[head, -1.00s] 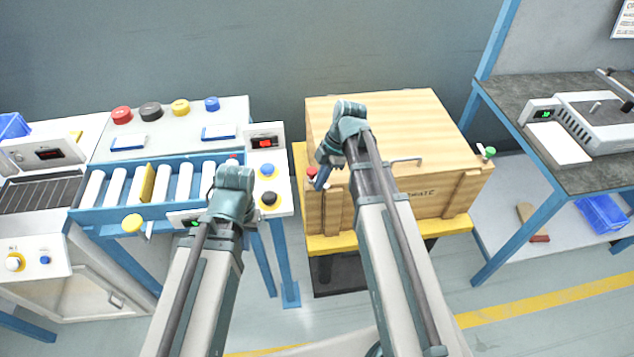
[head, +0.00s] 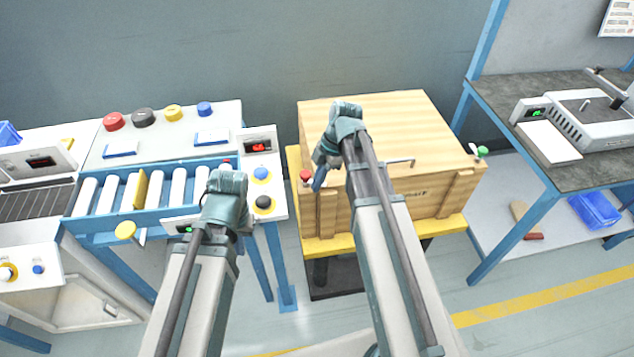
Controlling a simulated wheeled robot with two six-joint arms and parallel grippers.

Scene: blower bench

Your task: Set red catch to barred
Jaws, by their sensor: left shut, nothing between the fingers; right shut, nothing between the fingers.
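The red catch (head: 305,175) has a red knob and sits at the front left edge of the wooden crate (head: 375,115). My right gripper (head: 318,184) is shut and empty, with its tips just right of the red knob. I cannot tell whether they touch it. The catch's lever and base are mostly hidden, so its setting cannot be read. A catch with a green knob (head: 482,150) is at the crate's right end. My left gripper (head: 228,185) is shut over the front right end of the roller conveyor, its fingertips mostly hidden by its wrist.
The crate has a front handle (head: 398,162) and stands on a yellow-topped stand (head: 318,244). The conveyor (head: 108,197) and a button panel (head: 262,188) are to the left. A dark-topped bench (head: 500,97) with a device is to the right.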

